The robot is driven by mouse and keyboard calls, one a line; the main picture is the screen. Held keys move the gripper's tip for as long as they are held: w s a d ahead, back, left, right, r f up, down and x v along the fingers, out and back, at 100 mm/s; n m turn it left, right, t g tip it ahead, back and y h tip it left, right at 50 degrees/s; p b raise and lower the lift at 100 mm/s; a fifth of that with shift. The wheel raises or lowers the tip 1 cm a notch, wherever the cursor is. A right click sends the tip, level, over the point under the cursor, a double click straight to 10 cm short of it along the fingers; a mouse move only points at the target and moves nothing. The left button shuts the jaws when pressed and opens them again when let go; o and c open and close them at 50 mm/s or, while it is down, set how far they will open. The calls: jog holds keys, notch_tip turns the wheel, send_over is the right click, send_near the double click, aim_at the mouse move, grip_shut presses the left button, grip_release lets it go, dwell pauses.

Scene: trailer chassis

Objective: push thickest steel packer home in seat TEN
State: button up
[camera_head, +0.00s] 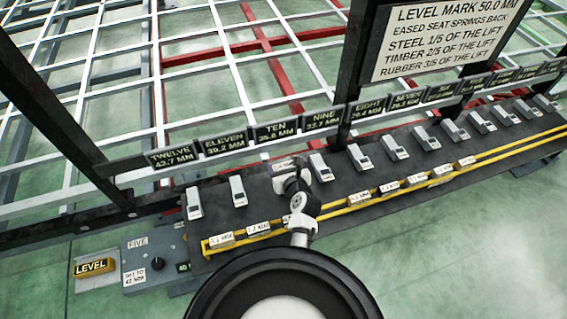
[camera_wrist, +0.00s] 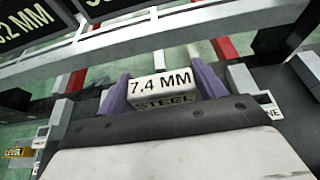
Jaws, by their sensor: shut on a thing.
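My gripper (camera_wrist: 163,92) is shut on a pale steel packer (camera_wrist: 160,82) marked 7.4 MM STEEL, with one purple finger on each side of it. In the head view my gripper (camera_head: 288,172) is over the dark bench, just below the TEN plate (camera_head: 274,132). The packer is mostly hidden there by my wrist, with a pale sliver near the fingers. Seat TEN lies behind the gripper, between the seats of ELEVEN (camera_head: 238,191) and NINE (camera_head: 321,167). I cannot tell how deep the packer sits in the seat.
A yellow-railed rack (camera_head: 335,208) along the bench's front edge holds several labelled packers. A signboard (camera_head: 440,40) stands on a dark post at the back right. A yellow LEVEL button (camera_head: 94,267) and a grey FIVE panel (camera_head: 150,262) are at the left. Seats stand close on both sides.

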aim_at(283, 166)
jog(key=shift+f+b, duration=0.55)
jog(key=shift+f, duration=0.6)
jog(key=shift+p, duration=1.1)
dwell(0.8)
jog(key=shift+f+b, duration=1.95)
jog(key=shift+f, duration=0.85)
jog(key=o, duration=1.2)
jog(key=shift+o, duration=0.3)
notch_tip(283, 166, up, 20)
jog(key=p, duration=0.2)
jog(key=shift+p, duration=0.4)
